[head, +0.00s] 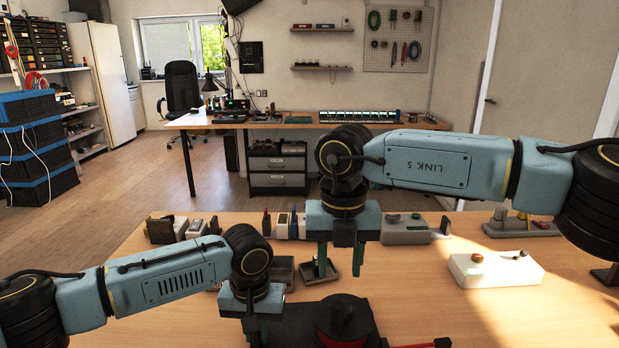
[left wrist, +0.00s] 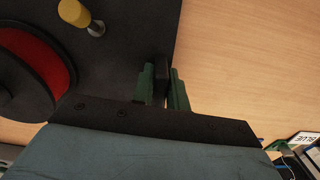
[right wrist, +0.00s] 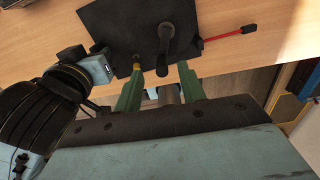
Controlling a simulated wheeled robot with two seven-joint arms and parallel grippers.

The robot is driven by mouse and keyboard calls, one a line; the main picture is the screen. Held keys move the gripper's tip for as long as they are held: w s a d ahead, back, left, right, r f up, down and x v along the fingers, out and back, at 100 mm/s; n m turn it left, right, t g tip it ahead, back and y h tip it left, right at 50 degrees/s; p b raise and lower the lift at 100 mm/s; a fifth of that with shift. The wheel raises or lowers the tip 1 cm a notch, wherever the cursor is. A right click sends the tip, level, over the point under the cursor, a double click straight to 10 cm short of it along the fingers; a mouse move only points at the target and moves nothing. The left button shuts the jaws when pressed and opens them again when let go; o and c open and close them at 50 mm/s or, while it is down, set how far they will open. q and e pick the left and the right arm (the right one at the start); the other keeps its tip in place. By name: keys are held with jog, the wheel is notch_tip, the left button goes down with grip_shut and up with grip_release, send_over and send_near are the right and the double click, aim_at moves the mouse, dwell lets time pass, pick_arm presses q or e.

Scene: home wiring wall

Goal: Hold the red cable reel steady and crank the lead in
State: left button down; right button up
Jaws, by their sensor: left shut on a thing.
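The cable reel (head: 342,328), a red drum with black flanges, sits on a black base (head: 297,322) at the table's front; it also shows in the left wrist view (left wrist: 62,62). A yellow knob on a short metal stem (left wrist: 75,12) stands beside the drum. The red lead (right wrist: 217,37) runs off the reel to a black end. My left gripper (head: 253,322) is low at the base's left side, its fingers (left wrist: 165,87) shut on a dark upright part at the base's edge. My right gripper (head: 341,262) is open and empty, pointing down above the reel (right wrist: 162,85).
A white box (head: 495,269) with knobs stands at the right of the table. Small dark trays (head: 318,270) and several devices, including a grey box (head: 406,229), line the back. Bare wood lies left and right of the reel.

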jog(key=shift+f, duration=4.35)
grip_shut()
jog(key=shift+c, duration=1.6)
grip_release()
jog(key=shift+r, duration=0.1)
notch_tip(320, 180, up, 12)
